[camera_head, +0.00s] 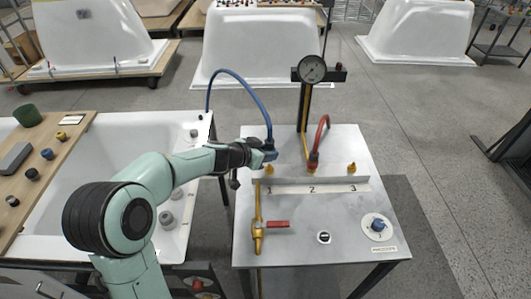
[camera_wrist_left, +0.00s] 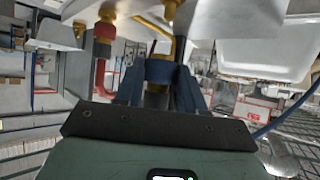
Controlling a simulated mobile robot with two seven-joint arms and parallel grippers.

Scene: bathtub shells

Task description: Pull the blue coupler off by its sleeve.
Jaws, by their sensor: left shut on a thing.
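The blue coupler (camera_head: 269,143) is at the end of a blue hose (camera_head: 247,86), above the brass fitting (camera_head: 269,169) at position 1 on the grey bench. My left gripper (camera_head: 266,153) is shut on it. In the left wrist view the coupler's blue sleeve (camera_wrist_left: 159,70) sits between the two dark fingers, with brass showing by it. The fingers hide part of the coupler, so I cannot tell whether it is still seated on the fitting. My right gripper is not in view.
A red coupler (camera_head: 314,158) with a red hose sits at position 2. A bare brass fitting (camera_head: 351,168) is at position 3. A pressure gauge (camera_head: 312,69) stands behind on a post. A brass valve with a red handle (camera_head: 278,224) is in front. A white tub (camera_head: 92,150) stands left.

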